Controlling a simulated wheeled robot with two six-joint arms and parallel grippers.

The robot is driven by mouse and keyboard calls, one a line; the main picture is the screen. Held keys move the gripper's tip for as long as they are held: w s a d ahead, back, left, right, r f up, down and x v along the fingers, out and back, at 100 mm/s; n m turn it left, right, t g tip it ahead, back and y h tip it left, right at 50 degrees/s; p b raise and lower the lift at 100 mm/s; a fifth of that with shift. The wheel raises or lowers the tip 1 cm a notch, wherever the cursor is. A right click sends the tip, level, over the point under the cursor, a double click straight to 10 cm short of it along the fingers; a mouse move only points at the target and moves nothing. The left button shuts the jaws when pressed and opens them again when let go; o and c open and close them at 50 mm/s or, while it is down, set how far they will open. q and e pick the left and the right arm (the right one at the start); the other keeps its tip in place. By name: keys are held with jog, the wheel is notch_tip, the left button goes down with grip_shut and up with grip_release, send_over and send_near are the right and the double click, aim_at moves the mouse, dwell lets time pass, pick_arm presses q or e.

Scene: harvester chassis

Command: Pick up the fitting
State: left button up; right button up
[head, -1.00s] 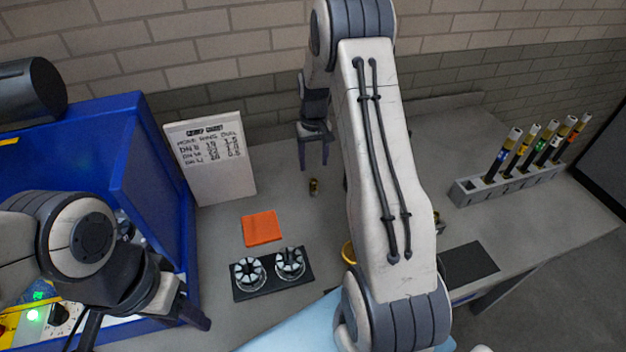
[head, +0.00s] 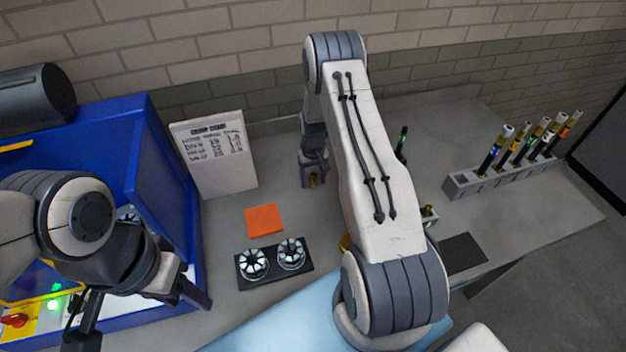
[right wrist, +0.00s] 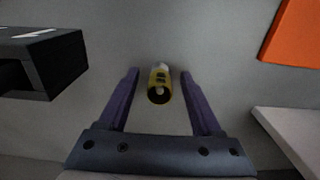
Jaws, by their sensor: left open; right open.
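In the right wrist view the fitting (right wrist: 159,84) lies between the two open fingers, with a gap on each side. My right gripper (head: 314,184) is open and low over the bench around it; its fingertips also show in the right wrist view (right wrist: 159,74). My left gripper (head: 197,291) is open and empty at the lower left, by the blue cabinet.
A white sign board (head: 213,160) stands behind left. A grey rack (head: 502,176) of tubes stands at the right. A blue cabinet (head: 165,185) bounds the left.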

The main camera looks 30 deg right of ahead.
grip_shut()
